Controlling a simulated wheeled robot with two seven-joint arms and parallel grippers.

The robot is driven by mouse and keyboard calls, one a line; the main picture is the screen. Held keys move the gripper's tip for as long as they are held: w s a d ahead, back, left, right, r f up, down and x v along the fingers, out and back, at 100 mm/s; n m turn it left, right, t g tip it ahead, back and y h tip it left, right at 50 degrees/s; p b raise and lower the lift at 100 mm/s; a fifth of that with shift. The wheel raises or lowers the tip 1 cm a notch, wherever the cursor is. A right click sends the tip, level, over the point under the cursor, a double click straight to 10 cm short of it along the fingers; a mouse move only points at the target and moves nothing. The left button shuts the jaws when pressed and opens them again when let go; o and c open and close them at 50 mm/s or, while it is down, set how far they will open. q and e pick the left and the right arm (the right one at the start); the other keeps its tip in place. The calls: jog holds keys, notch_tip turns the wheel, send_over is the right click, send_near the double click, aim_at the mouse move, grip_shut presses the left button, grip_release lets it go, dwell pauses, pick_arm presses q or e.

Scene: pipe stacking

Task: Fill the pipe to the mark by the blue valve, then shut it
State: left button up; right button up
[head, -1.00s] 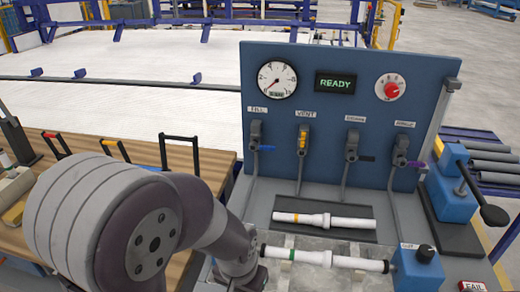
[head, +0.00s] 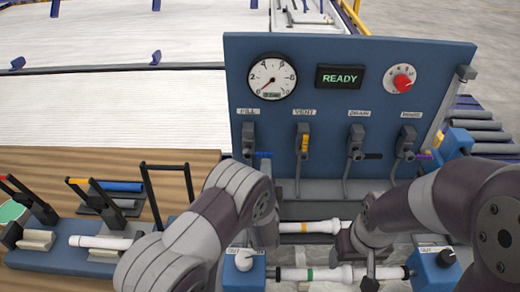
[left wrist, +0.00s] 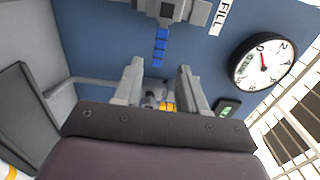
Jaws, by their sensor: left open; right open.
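The blue fill valve handle (head: 264,155) juts from its grey valve under the FILL label on the panel; it also shows in the left wrist view (left wrist: 160,45). My left gripper (left wrist: 158,84) is open and empty, with the blue handle just beyond its fingertips, apart from them. In the head view my left arm partly hides this gripper (head: 268,236). A white pipe with a green band (head: 310,274) lies across the front fixture. My right gripper (head: 366,274) is above its right part, mostly hidden by my arm. The gauge (head: 272,77) needle points low left, near zero.
The panel (head: 330,48) also carries a READY display (head: 340,77), red knob (head: 403,80) and yellow vent handle (head: 304,143). An orange-banded pipe (head: 305,227) lies behind the green-banded one. Blue end blocks (head: 243,267) flank the fixture. Clamps (head: 35,205) stand on the left bench.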

aim_at(265, 157)
pick_arm(q)
jog(key=w, duration=0.3)
jog(key=w+p, duration=0.1)
jog(key=w, duration=0.2)
jog(key=shift+w+a+f, duration=0.1)
jog(key=shift+w+a, duration=0.05)
jog(key=shift+a, duration=0.05)
jog(key=shift+w+d, duration=0.15)
jog(key=shift+w, duration=0.5)
grip_shut()
